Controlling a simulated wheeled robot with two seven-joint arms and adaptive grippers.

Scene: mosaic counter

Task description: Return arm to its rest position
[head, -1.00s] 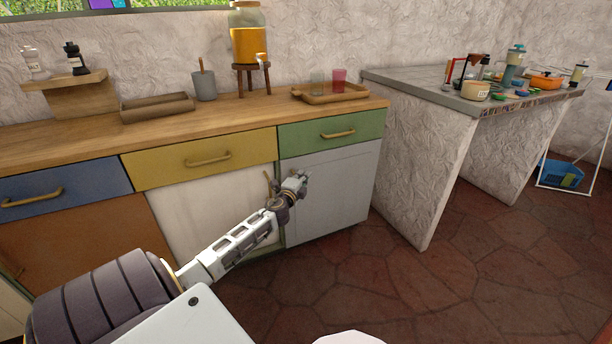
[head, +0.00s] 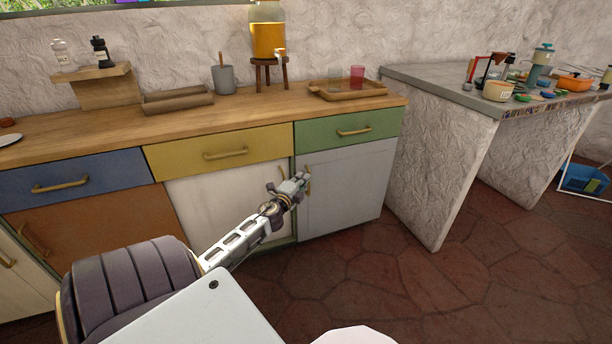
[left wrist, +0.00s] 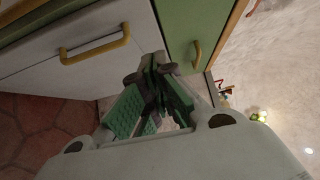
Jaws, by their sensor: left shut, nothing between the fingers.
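My left arm reaches in from the lower left in the head view, and its gripper (head: 303,182) is in front of the cabinet, at the height of the lower doors. The gripper is shut and empty, near the handle side of the light grey door (head: 349,188). In the left wrist view the green-padded fingers (left wrist: 158,75) are together with nothing between them. Beyond them are a white door with a brass handle (left wrist: 95,46) and a green drawer front (left wrist: 187,30). I cannot tell whether the gripper touches the cabinet. My right gripper is not in view.
A wooden counter (head: 200,118) above the arm holds a tray (head: 346,95) with two cups, a drink dispenser (head: 267,38) and a grey pot (head: 223,79). A stone-legged counter (head: 445,185) stands to the right. The tiled floor (head: 380,285) between is clear.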

